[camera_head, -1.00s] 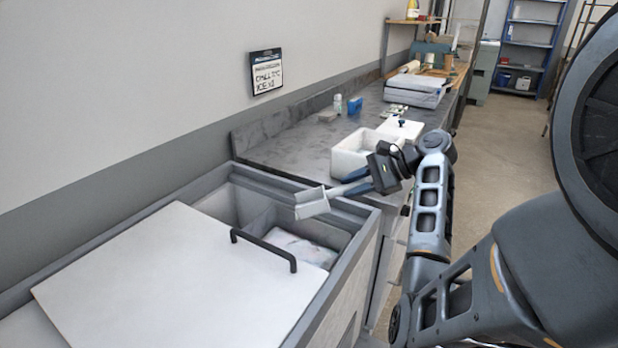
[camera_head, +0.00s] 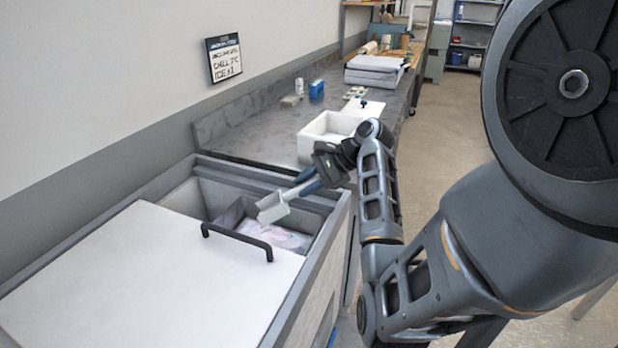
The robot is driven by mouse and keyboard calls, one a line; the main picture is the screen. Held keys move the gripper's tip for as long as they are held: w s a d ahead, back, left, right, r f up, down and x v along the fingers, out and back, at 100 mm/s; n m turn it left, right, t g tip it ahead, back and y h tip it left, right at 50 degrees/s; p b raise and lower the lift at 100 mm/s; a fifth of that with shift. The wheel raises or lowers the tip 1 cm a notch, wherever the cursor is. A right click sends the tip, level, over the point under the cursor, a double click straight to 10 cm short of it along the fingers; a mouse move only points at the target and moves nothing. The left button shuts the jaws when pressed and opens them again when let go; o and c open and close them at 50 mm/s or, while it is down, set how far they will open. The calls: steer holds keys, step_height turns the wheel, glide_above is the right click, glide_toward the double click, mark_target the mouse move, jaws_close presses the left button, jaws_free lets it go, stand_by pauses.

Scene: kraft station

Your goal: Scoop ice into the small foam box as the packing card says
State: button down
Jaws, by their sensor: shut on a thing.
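The scoop is over the opening of the ice bin (camera_head: 330,235), above the pale contents (camera_head: 275,236) that show at the bottom. I cannot tell whether the scoop holds ice. The small white foam box (camera_head: 312,140) stands open on the counter, behind my wrist. Its inside is only partly seen. The packing card (camera_head: 224,59) on the wall reads "CHILL", a part I cannot make out, and "ICE x1".
A white lid (camera_head: 150,275) with a black handle (camera_head: 237,243) covers the near part of the bin. On the grey counter (camera_head: 240,130) are a blue item (camera_head: 316,89), a white bottle (camera_head: 299,87), a white foam lid (camera_head: 364,107) and a stack of grey packs (camera_head: 374,70).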

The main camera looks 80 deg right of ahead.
mark_target(298, 190)
steer(key=shift+w+a+f+g+b, duration=1.4)
steer(key=shift+w+f+b, duration=2.2)
steer(key=shift+f, duration=3.75)
steer(key=shift+s+d+r+t+p, duration=0.15)
steer(key=shift+s+r+t+p, duration=0.2)
steer(key=shift+r+t+p, duration=0.7)
steer(key=shift+s+d+r+t+p, duration=0.15)
steer(key=shift+s+r+t+p, duration=0.35)
steer(key=shift+r+p, duration=0.95)
steer(key=shift+s+d+r+t+p, duration=0.15)
steer(key=shift+s+r+t+p, duration=0.1)
steer(key=shift+r+t+p, duration=0.85)
steer(key=shift+m+t+y, duration=0.4)
steer(key=shift+t+y, duration=0.1)
steer(key=shift+t, duration=0.25)
steer(key=shift+s+d+r, duration=0.2)
steer(key=shift+s+r, duration=0.3)
steer(key=shift+r, duration=1.2)
steer(key=shift+s+d+r, duration=0.15)
steer(key=shift+s+r, duration=0.35)
steer(key=shift+r, duration=1.15)
steer(key=shift+s+d+r, duration=0.2)
steer(key=shift+s+r, duration=0.3)
steer(key=shift+r, duration=1.2)
steer(key=shift+d, duration=0.1)
